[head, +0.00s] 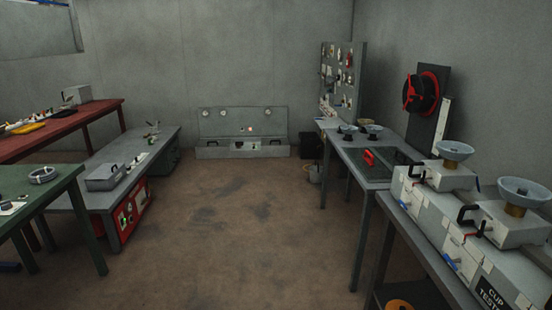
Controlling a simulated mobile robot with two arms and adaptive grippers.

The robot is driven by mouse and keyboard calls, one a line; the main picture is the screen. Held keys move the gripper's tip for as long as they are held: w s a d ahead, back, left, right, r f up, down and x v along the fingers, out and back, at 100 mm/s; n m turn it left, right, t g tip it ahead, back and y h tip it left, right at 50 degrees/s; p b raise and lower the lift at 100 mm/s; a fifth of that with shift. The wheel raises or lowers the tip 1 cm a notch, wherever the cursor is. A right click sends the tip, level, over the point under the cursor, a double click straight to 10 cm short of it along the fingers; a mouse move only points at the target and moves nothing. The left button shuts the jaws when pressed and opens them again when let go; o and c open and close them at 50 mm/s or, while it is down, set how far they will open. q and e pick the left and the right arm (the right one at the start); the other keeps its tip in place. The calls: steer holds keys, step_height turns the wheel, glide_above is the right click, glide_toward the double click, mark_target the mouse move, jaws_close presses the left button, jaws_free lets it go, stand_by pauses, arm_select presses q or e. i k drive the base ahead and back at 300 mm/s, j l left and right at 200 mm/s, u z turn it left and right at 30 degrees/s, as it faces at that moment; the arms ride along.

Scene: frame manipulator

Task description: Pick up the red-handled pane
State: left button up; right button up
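A red handle (368,157) stands up on the grey table along the right wall. It sits on or beside a dark flat panel (395,157) that lies on the tabletop. I cannot tell from here whether the panel is the pane that the handle belongs to. Neither of my grippers shows in the head view.
The brown floor (215,230) in the middle is clear. A grey table (350,141) runs along the right, with a bench marked cup tester (497,296) nearer. A green table (60,178), a low grey bench (125,148) and a red table (95,110) stand left.

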mark_target(371, 167)
steer(key=i, duration=2.2)
steer(key=i+z, duration=0.25)
steer(key=i, duration=0.25)
steer(key=i+j+z, duration=0.2)
steer(key=i, duration=0.3)
steer(key=i+j+z, duration=0.25)
steer(key=i, duration=0.2)
steer(key=i+j+z, duration=0.2)
steer(key=i+j, duration=0.15)
steer(key=i, duration=0.1)
